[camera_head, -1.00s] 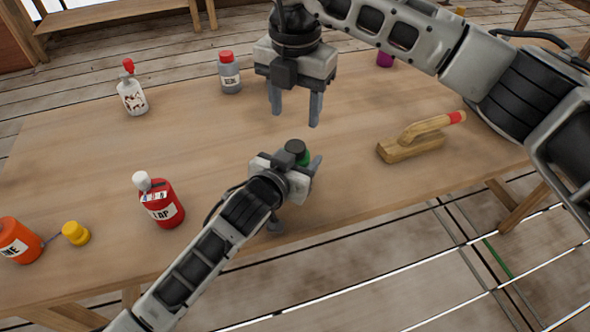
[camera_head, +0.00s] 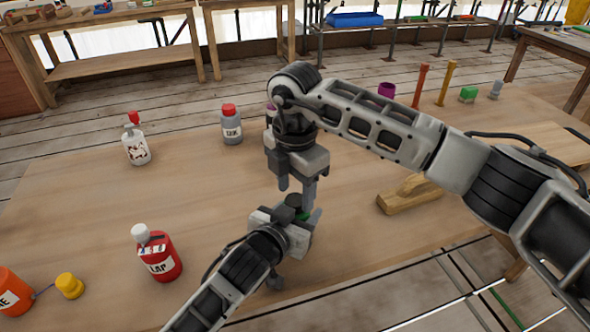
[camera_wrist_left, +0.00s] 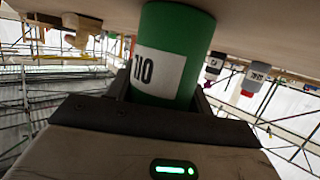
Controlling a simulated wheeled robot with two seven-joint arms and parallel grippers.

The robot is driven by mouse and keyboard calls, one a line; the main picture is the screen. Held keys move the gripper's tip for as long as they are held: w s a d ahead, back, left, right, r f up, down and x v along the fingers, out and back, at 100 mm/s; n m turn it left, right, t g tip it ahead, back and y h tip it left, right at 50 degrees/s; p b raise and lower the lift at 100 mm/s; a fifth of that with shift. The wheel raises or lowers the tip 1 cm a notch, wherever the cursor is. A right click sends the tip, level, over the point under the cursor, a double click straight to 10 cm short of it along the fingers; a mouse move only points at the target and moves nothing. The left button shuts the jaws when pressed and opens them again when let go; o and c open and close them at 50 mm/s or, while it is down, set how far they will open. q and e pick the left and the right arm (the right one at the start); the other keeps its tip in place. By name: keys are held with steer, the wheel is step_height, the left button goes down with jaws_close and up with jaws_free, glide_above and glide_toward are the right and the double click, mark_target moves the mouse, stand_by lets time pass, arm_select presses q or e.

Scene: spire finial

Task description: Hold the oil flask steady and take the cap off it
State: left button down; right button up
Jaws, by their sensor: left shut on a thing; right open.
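The oil flask is a green cylinder with a white label; it fills the upper middle of the left wrist view (camera_wrist_left: 170,65). In the head view only a sliver of its green body (camera_head: 303,215) shows. Its dark cap (camera_head: 294,200) points up. My left gripper (camera_head: 300,237) is shut around the flask's body, at the table's near side; its hand hides most of the flask. My right gripper (camera_head: 296,188) is open, pointing down just above the cap. Its fingertips are near the cap's sides; whether they touch it I cannot tell.
A red bottle (camera_head: 162,262), an orange bottle (camera_head: 14,298) and a yellow cap-like piece (camera_head: 69,286) stand at left. A white bottle (camera_head: 137,150) and a grey bottle (camera_head: 232,128) stand farther back. A wooden tool (camera_head: 408,195) lies right of the grippers. The table's middle left is clear.

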steer(key=shift+f, duration=0.95)
steer(key=c, duration=1)
steer(key=n, duration=0.4)
steer(key=shift+n, duration=0.4)
steer(key=n, duration=0.5)
steer(key=o, duration=1.1)
steer(key=shift+r, duration=0.1)
